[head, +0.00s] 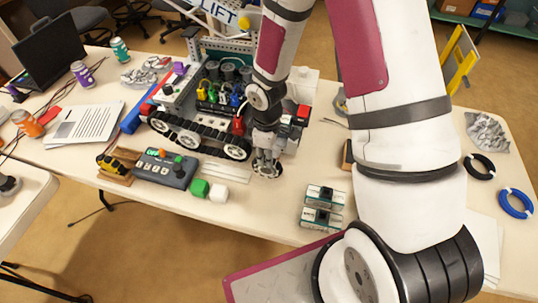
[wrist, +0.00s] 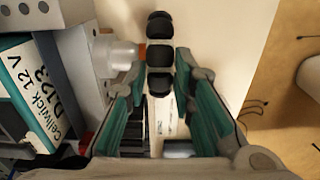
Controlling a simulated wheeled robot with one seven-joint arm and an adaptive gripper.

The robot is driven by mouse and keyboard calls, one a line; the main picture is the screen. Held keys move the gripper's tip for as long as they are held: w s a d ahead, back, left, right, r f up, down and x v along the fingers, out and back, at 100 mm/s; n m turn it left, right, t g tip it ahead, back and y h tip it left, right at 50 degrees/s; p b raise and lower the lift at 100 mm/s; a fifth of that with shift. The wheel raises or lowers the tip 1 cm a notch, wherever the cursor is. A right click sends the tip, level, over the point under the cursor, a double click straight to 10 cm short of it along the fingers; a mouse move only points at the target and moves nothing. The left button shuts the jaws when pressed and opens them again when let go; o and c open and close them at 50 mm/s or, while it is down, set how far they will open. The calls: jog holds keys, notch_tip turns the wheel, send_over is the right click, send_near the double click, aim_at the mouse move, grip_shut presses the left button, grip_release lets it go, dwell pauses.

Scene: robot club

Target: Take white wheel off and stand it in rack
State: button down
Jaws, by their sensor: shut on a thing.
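In the head view my gripper (head: 267,152) points down beside the front right corner of the tracked robot (head: 205,120). A wheel (head: 267,170) with dark rollers and a pale middle shows at its fingertips. In the wrist view the teal fingers of my gripper (wrist: 160,72) are closed on this wheel (wrist: 159,55), seen edge-on with black rollers. A whitish cylinder (wrist: 120,55) and an orange bit sit between the wheel and a grey housing, so the wheel appears to be still in line with its mount. I cannot make out a rack for certain; my arm hides part of the table.
Black (head: 480,166) and blue (head: 516,203) coils lie right. The front table strip is partly clear.

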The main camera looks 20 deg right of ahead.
jog(key=shift+s+a, duration=0.5)
jog(key=shift+s, duration=0.2)
dwell(0.4)
jog(key=shift+r+p, duration=0.15)
jog(key=shift+p, duration=0.15)
jog(key=shift+r+p, duration=1.55)
jog(key=shift+r, duration=1.35)
